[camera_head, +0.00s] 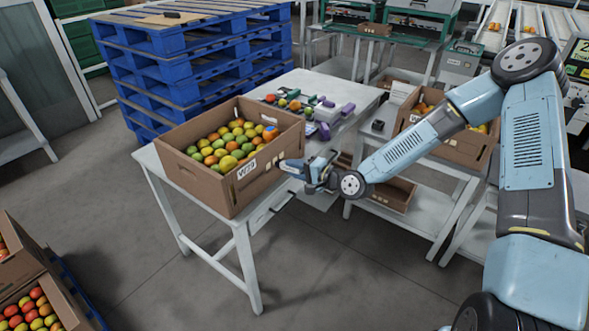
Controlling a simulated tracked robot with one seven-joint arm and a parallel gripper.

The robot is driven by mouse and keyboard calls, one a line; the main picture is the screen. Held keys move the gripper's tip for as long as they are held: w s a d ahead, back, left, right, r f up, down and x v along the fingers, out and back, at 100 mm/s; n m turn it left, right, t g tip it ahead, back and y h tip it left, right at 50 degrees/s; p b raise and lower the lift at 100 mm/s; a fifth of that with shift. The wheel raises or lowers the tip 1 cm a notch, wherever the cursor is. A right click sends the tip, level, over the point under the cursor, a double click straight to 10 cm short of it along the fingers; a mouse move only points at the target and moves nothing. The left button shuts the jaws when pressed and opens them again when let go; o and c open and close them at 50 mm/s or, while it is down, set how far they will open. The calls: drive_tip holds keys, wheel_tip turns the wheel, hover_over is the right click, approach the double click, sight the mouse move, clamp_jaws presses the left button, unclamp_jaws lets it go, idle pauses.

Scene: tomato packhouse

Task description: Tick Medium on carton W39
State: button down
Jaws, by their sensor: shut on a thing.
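A large open brown carton (205,185) stands on the white table, full of green, yellow and orange tomatoes (232,142). A white label (246,169) on its near right side begins with W; its digits are too small to read surely. A row of small pale boxes (275,159) lies to the right of the label. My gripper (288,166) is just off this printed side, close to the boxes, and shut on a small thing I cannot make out. Whether that thing touches the cardboard I cannot tell.
The white table (335,90) also holds loose tomatoes and purple items (327,115) behind my gripper. Another filled carton (455,140) stands on a stand at right. Blue pallets (195,60) are stacked behind.

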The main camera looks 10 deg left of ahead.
drive_tip(key=shift+w+a, duration=0.15)
drive_tip(key=shift+a, duration=0.2)
idle(0.7)
drive_tip(key=shift+w+d+r, duration=0.1)
drive_tip(key=shift+w+r, duration=0.25)
drive_tip(key=shift+r, duration=0.1)
idle(0.4)
drive_tip(key=f+v, duration=0.1)
drive_tip(key=v, duration=0.5)
idle(0.6)
drive_tip(key=shift+s+d+f, duration=0.1)
drive_tip(key=shift+f, duration=0.05)
idle(0.8)
